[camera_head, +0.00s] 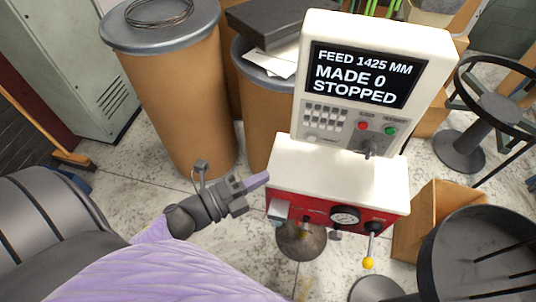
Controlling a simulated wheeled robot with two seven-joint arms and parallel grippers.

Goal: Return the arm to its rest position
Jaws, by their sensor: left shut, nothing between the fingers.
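My left gripper (258,182) is in the middle of the view, on an arm coming in from the left. Its fingers are shut with nothing between them, and they point right at the near left side of the spring coiler (335,172). The fingertips appear close to the machine's white housing; I cannot tell whether they touch it. The coiler's screen (365,75) reads "FEED 1425 MM", "MADE 0", "STOPPED". Below it are a keypad, a red and a green button, and a red front (317,212) with a gauge and a yellow-knobbed lever (368,263). My right gripper is not in view.
Brown drums (185,115) with grey lids stand behind; one carries a wire coil (158,12). A cardboard box (438,205) and a dark round tray (480,262) are at the right. A grey cabinet (75,70) and a broom (72,158) are at the left.

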